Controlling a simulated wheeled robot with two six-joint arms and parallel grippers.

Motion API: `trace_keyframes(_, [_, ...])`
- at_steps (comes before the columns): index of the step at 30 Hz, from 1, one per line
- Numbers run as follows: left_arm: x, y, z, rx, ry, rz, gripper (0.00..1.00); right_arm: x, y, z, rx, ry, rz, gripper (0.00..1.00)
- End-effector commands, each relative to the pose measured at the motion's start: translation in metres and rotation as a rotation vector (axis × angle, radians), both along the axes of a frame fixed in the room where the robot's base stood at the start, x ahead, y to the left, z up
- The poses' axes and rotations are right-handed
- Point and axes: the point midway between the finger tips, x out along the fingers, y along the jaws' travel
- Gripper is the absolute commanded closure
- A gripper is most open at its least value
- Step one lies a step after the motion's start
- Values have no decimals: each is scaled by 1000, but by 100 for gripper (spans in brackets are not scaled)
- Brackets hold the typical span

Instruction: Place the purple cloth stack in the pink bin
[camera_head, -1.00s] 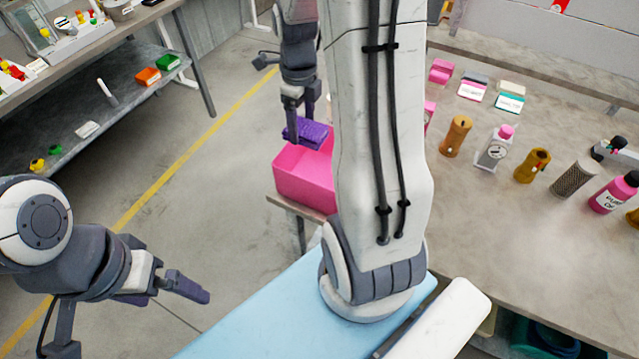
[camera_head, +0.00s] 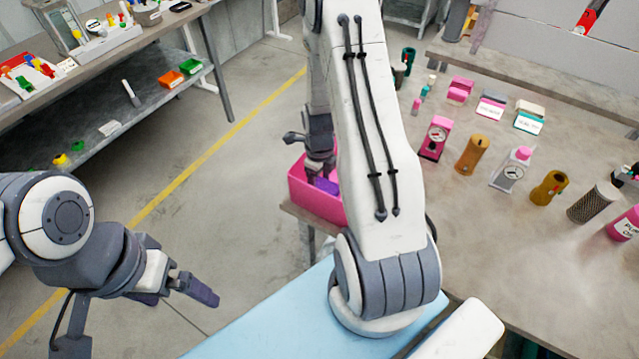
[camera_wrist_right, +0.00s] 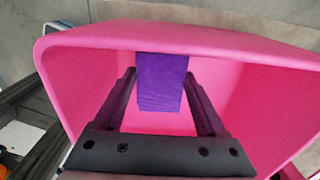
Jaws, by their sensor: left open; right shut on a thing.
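The pink bin (camera_head: 318,204) stands at the left end of the right-hand table, partly hidden behind my right arm. It also fills most of the right wrist view (camera_wrist_right: 265,115). The purple cloth stack (camera_head: 327,185) is inside the bin's opening, between the bin walls. In the right wrist view the cloth stack (camera_wrist_right: 161,82) sits between the two fingers of my right gripper (camera_wrist_right: 162,85), which is shut on it. Whether the stack touches the bin floor I cannot tell. My left gripper (camera_head: 182,292) is open and empty over the floor at the lower left, far from the bin.
Several bottles and canisters, such as a brown canister (camera_head: 472,155) and a pink gauge device (camera_head: 435,138), stand on the table (camera_head: 470,225) right of the bin. A shelf unit with small bins (camera_head: 172,80) is at the upper left. The floor between is clear.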

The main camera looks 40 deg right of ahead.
Motion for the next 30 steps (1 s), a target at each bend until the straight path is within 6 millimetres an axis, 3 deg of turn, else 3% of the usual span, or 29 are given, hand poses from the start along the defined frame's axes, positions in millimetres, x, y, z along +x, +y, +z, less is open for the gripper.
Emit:
trace_keyframes(14, [0, 0, -3, 0, 0, 0, 0, 0, 0, -13, -1, -1, 0, 87])
trace_keyframes(15, [0, 0, -1, 0, 0, 0, 0, 1, 0, -11, -1, -1, 0, 11])
trace_keyframes(16, [0, 0, -1, 0, 0, 0, 0, 1, 0, -11, -1, -1, 0, 0])
trace_keyframes(26, [0, 0, 2, 0, 0, 0, 0, 1, 0, -5, -1, -3, 0, 0])
trace_keyframes(30, [0, 0, -2, 0, 0, 0, 0, 2, -1, 13, -3, -7, 0, 0])
